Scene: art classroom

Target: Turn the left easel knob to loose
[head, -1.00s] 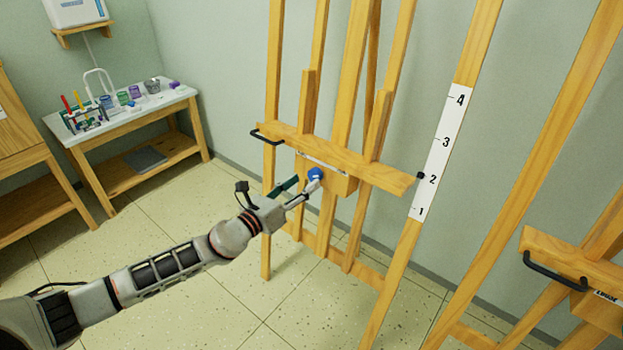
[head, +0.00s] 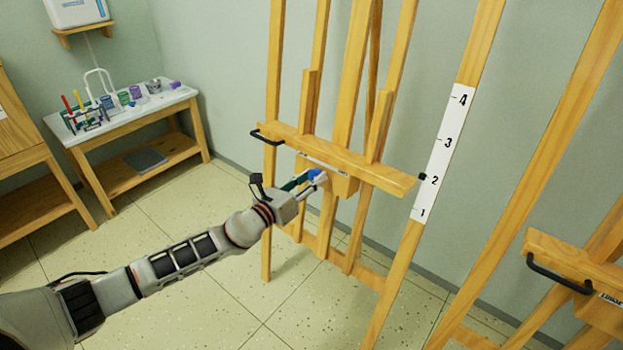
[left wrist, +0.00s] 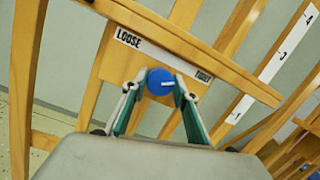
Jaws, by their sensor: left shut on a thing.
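The blue knob (head: 313,173) sits on the front of the wooden easel's crossbar block. In the left wrist view the knob (left wrist: 159,82) has a short white mark on its face, slanting slightly up to the right. A white strip above it reads LOOSE (left wrist: 129,39) at its left end and TIGHT (left wrist: 203,78) at its right end. My left gripper (head: 318,178) is shut on the knob, with one finger on each side in the wrist view (left wrist: 160,86). The fingers hide part of the knob in the head view. My right gripper is not in view.
A second easel (head: 562,270) with a black handle stands at the right. A white numbered scale (head: 441,150) runs up the near easel's right leg. A side table (head: 150,105) with art supplies is at the back left. The floor between is open.

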